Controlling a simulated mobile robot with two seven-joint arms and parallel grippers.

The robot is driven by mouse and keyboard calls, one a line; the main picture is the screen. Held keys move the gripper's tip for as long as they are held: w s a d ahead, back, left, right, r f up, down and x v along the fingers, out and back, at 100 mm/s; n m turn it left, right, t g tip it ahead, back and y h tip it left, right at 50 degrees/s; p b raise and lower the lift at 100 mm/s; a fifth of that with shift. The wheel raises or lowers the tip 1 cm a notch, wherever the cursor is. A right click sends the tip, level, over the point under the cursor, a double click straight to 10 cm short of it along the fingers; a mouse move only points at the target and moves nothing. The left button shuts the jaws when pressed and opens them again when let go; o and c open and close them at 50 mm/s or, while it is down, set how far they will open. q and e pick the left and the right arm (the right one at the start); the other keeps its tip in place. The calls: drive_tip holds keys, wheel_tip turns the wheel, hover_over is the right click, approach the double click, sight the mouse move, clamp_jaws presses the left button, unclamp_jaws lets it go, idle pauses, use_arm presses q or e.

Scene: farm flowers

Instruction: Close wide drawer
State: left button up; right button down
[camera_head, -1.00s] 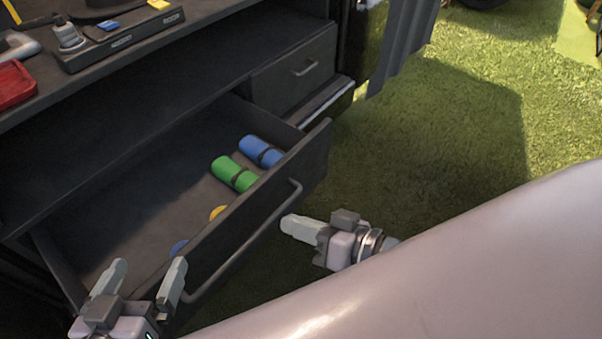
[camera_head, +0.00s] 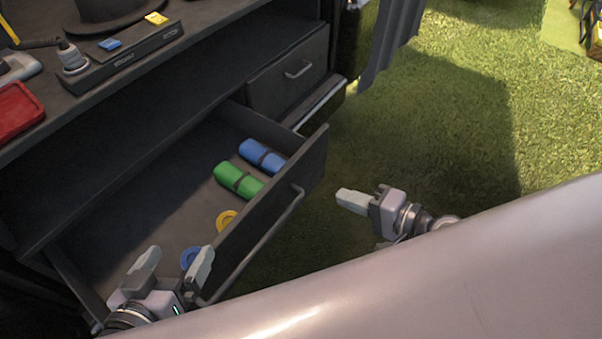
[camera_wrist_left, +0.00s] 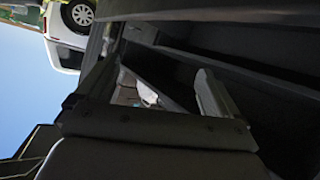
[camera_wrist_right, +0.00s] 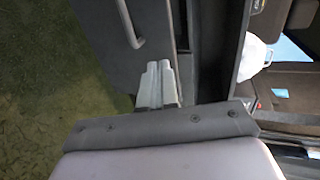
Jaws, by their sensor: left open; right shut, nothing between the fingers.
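The wide drawer (camera_head: 262,226) is pulled out from the dark cabinet, its long bar handle (camera_head: 262,248) on the front. Inside lie a green roll (camera_head: 238,180), a blue roll (camera_head: 262,156), a yellow ring (camera_head: 227,218) and a blue ring (camera_head: 190,257). My left gripper (camera_head: 174,264) is open at the drawer's near left end, one finger overlapping the front panel in the head view; I cannot tell if it touches. My right gripper (camera_head: 352,200) is shut and empty, over the grass to the right of the drawer front and apart from it.
A smaller drawer (camera_head: 290,72) above right is shut. The cabinet top holds a red tray (camera_head: 17,112), a power strip (camera_head: 122,56) and a black hat (camera_head: 112,14). Open grass (camera_head: 450,120) lies to the right.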

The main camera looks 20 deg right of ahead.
use_arm(q)
drive_tip(key=shift+s+a+r+m+y+p, duration=0.25)
drive_tip(key=shift+a+r+y+p, duration=0.25)
drive_tip(key=shift+a+p, duration=0.4)
use_arm(e)
approach(288, 174)
drive_tip(key=x, duration=0.5)
drive_tip(key=shift+a+f, duration=0.1)
use_arm(q)
drive_tip(key=shift+f, duration=0.1)
use_arm(e)
drive_tip(key=shift+w+a, duration=0.3)
drive_tip(key=shift+w, duration=0.1)
use_arm(q)
drive_tip(key=shift+s+a+f, duration=0.15)
drive_tip(key=shift+s+f, duration=0.05)
drive_tip(key=shift+f, duration=0.05)
use_arm(e)
drive_tip(key=shift+w, duration=0.1)
drive_tip(key=shift+a, duration=0.1)
